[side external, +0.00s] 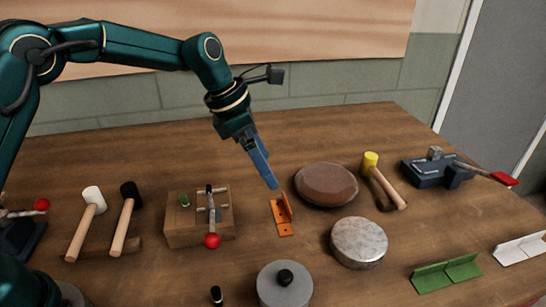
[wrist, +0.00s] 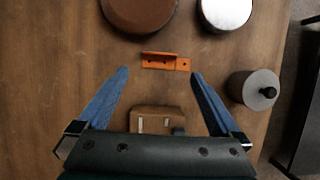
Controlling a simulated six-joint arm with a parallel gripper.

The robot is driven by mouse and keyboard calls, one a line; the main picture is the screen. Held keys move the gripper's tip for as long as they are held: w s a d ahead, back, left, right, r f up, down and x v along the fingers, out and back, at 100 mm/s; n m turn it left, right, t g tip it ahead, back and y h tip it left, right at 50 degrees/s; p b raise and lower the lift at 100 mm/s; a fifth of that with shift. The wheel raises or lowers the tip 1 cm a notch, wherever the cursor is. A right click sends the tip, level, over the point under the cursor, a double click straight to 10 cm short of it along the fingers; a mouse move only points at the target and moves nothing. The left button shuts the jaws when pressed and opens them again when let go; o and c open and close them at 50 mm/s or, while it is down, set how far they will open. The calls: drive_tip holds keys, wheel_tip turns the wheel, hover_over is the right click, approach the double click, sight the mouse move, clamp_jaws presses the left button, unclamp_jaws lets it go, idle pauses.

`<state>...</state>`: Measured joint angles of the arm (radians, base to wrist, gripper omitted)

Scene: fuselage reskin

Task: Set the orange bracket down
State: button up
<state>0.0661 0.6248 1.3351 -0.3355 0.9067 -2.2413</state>
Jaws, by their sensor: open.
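The orange bracket (side external: 282,216) sits on the wooden table near the middle of the side view. It is L-shaped, with one flange flat on the table and one standing up. In the wrist view the orange bracket (wrist: 165,62) lies just beyond the fingertips, roughly centred between them. My gripper (side external: 274,186) has its blue fingers just above and beside the bracket in the side view. In the wrist view my gripper (wrist: 160,72) is spread wide and holds nothing. A gap shows between each fingertip and the bracket.
A brown disc (side external: 326,184) and a silver disc (side external: 358,242) stand close to the bracket's right. A wooden block with a red-knobbed clamp (side external: 190,232) is at its left. A grey weight (side external: 285,287) is in front. Mallets, a vise (side external: 430,172) and a green bracket (side external: 446,274) lie farther off.

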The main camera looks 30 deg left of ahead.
drive_tip(key=s+a+r+m, duration=0.1)
drive_tip(key=s+r+m, duration=0.1)
drive_tip(key=s+m, duration=0.1)
drive_tip(key=s+a+r+m+y, duration=0.1)
drive_tip(key=s+r+m, duration=0.2)
drive_tip(key=s+m, duration=0.1)
drive_tip(key=s+a+r+m+t, duration=0.1)
drive_tip(key=s+a+r+m, duration=0.1)
drive_tip(key=s+m, duration=0.2)
drive_tip(key=shift+r+m+y, duration=0.25)
drive_tip(key=shift+m+y, duration=0.05)
drive_tip(key=shift+m, duration=0.2)
drive_tip(key=s+a+f+m+y, duration=0.1)
drive_tip(key=s+a+m, duration=0.1)
drive_tip(key=s+m, duration=0.4)
drive_tip(key=s+a+f+m+t, duration=0.1)
drive_tip(key=s+a+m, duration=0.1)
drive_tip(key=s+m, duration=0.5)
drive_tip(key=shift+f+m+y, duration=0.35)
drive_tip(key=shift+m+y, duration=0.05)
drive_tip(key=shift+m, duration=0.5)
